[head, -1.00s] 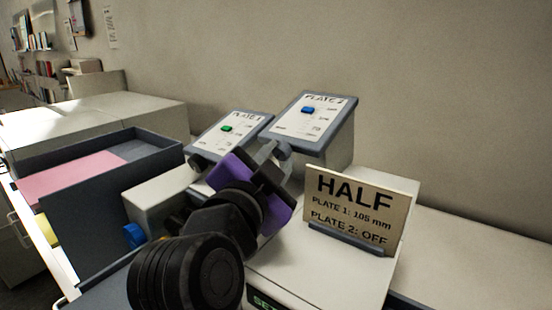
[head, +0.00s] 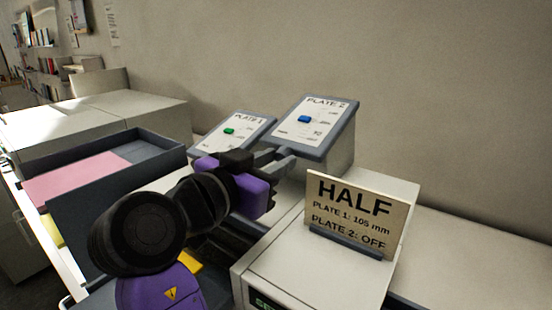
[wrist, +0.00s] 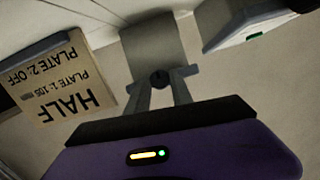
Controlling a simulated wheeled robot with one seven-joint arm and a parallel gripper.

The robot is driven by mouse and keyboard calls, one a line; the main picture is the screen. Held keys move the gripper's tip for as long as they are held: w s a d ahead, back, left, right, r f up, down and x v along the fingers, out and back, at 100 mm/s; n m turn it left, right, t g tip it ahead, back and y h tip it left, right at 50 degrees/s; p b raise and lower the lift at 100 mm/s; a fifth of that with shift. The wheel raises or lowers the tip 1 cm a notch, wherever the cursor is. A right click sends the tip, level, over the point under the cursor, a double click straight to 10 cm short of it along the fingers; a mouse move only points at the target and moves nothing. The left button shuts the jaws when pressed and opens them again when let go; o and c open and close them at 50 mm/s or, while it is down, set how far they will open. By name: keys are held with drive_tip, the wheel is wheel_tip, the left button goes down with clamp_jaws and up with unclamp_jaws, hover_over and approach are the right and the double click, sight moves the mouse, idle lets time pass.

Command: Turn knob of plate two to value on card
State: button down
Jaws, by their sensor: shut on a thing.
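The plate 2 panel (head: 340,128) is a tilted grey-framed board with a blue marker (head: 304,118) on its scale, a little above mid-height; the scale print is too small to read surely. The card (head: 345,212) reads HALF, PLATE 1: 105 mm, PLATE 2: OFF. My gripper (head: 282,160) is at the lower front edge of the plate 2 panel. In the wrist view, my gripper's fingers (wrist: 166,78) are shut on a small dark knob (wrist: 159,78); the fingers and panel edge hide this knob in the head view.
The plate 1 panel (head: 214,140), with a green marker (head: 229,131), stands close left of my gripper. A dark open box (head: 105,190) with pink sheets (head: 75,178) is at left. The card stands on a white machine top (head: 320,268) right of my arm.

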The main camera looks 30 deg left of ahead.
drive_tip(key=n+h, duration=0.2)
drive_tip(key=shift+a+n+h, duration=0.2)
drive_tip(key=shift+n+h, duration=0.1)
drive_tip(key=shift+a+f+n+h, duration=0.1)
drive_tip(key=shift+n+h, duration=0.9)
drive_tip(key=shift+h, duration=0.1)
drive_tip(key=n+h, duration=0.2)
drive_tip(key=shift+w+a+f+n+h, duration=0.15)
drive_tip(key=shift+n+h, duration=0.15)
drive_tip(key=shift+n, duration=0.1)
drive_tip(key=shift+f+n+h, duration=0.15)
drive_tip(key=shift+n+h, duration=0.85)
drive_tip(key=shift+n, duration=0.5)
drive_tip(key=shift+b, duration=0.3)
drive_tip(key=c, duration=1.1)
unclamp_jaws()
